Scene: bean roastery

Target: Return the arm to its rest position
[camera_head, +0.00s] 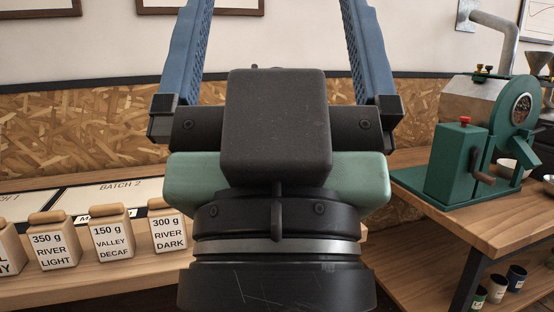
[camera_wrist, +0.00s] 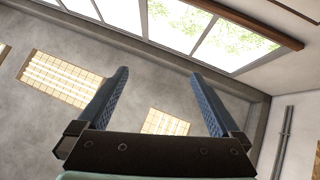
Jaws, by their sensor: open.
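My gripper (camera_head: 277,45) fills the middle of the head view, close to the camera, with its two blue fingers pointing up. The fingers are wide apart with nothing between them. In the wrist view my gripper (camera_wrist: 160,85) is also open and empty, and beyond it are only a grey wall, lit panels and a window (camera_wrist: 205,28). My gripper touches nothing in either view. The black and green gripper body hides the middle of the scene behind it.
Labelled bean bags, River Light (camera_head: 52,248), Valley Decaf (camera_head: 112,238) and River Dark (camera_head: 167,232), stand on a wooden counter (camera_head: 110,287) at left. A green roaster (camera_head: 457,160) stands on a wooden table (camera_head: 490,230) at right. Small cups (camera_head: 516,278) sit on its lower shelf.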

